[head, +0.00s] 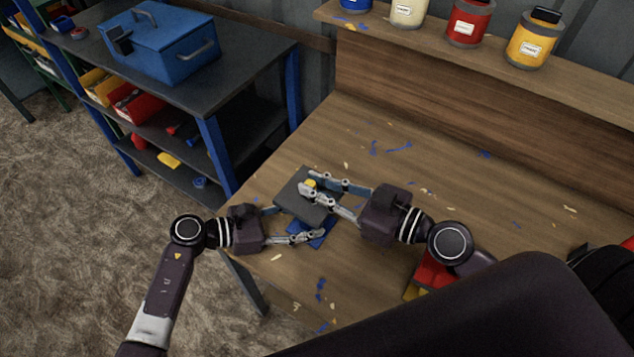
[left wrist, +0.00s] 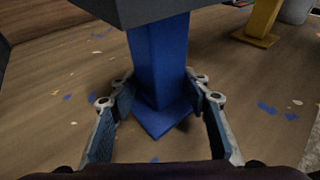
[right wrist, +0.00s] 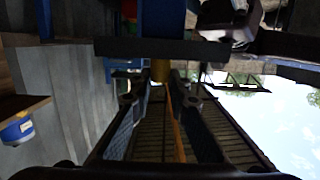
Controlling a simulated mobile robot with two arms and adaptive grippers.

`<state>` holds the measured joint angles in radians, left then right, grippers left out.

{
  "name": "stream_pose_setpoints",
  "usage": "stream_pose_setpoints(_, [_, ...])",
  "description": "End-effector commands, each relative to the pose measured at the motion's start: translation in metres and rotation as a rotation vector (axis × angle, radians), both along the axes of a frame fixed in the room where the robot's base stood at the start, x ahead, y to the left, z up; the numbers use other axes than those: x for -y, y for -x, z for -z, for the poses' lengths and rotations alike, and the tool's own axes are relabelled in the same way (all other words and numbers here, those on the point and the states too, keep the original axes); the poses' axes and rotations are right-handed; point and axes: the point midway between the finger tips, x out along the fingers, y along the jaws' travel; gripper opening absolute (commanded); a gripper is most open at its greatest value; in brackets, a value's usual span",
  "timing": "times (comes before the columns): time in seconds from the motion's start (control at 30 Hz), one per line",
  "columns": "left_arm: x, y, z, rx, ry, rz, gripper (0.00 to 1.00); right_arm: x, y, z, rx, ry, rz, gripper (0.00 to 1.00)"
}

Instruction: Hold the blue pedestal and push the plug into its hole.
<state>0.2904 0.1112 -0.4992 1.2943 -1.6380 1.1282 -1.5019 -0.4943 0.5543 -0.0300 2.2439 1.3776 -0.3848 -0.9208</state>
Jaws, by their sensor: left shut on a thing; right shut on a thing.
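The blue pedestal stands upright on the workbench; in the left wrist view its column (left wrist: 158,60) and foot (left wrist: 162,120) show. A dark grey square plate (head: 297,205) tops it and hides most of it in the head view; a blue corner (head: 322,238) shows. My left gripper (head: 297,222) is shut around the column below the plate. The yellow plug (head: 311,183) is at the plate's top, between the fingers of my right gripper (head: 306,181), which is shut on it. In the right wrist view the plug (right wrist: 160,70) meets the plate (right wrist: 200,49); its depth in the hole is hidden.
A red and yellow object (head: 432,270) is partly hidden under my right arm. A yellow stand (left wrist: 262,20) shows in the left wrist view. Paint cans (head: 468,22) line the back shelf (head: 590,82). A blue toolbox (head: 160,45) sits on the left rack. The bench's middle holds only chips.

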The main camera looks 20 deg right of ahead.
Motion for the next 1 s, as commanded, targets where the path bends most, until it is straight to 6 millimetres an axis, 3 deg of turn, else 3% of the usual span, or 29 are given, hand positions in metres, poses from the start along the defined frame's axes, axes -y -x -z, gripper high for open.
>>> stream_pose_setpoints(1.0, [-0.0003, 0.0002, 0.0006, -0.001, -0.001, 0.001, 0.30, -0.0001, 0.0001, 0.0066, 0.000, 0.000, 0.000, 0.06])
